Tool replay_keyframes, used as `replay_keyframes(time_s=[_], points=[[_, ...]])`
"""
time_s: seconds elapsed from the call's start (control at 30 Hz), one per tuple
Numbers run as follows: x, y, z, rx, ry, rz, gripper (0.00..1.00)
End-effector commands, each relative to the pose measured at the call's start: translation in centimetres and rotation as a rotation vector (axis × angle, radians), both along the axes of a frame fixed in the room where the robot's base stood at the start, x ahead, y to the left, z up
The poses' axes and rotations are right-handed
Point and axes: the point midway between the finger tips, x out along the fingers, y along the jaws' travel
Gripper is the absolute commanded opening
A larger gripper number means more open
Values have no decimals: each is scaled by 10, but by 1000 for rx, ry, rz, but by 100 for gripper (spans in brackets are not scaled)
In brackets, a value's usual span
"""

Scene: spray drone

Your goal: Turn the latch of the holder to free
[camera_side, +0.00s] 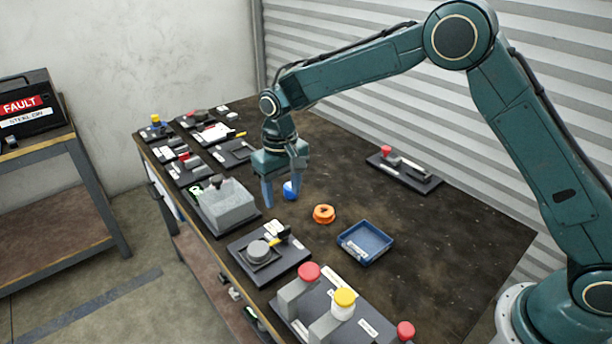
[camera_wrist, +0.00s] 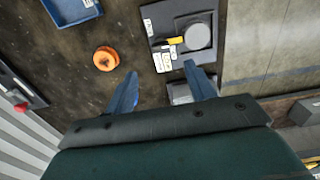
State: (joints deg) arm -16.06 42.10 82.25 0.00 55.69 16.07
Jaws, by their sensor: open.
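A dark plate (camera_side: 290,262) near the table's front edge bears a round grey disc (camera_side: 258,250) and a black and yellow lever (camera_side: 276,241); this looks like the holder and its latch. In the wrist view the holder plate (camera_wrist: 156,22) is ahead of the fingers, with the yellow lever (camera_wrist: 175,40) beside the disc (camera_wrist: 198,37). My gripper (camera_side: 279,198) points down, open, behind the holder in the side view. In the wrist view my gripper (camera_wrist: 160,69) has nothing visible between its blue fingers. I cannot tell whether anything sits in the holder.
An orange round piece (camera_side: 324,214) and a blue tray (camera_side: 365,243) lie right of the holder. A grey box (camera_side: 225,205) is to its left. Several small fixtures (camera_side: 190,170) fill the far left. The table's right side is mostly clear.

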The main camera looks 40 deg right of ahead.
Motion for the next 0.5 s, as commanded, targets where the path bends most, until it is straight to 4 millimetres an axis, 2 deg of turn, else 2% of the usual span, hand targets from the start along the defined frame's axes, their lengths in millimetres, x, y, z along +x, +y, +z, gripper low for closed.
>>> replay_keyframes(time_s=[0.5], points=[[0, 0, -79, -1, 2, 0, 55]])
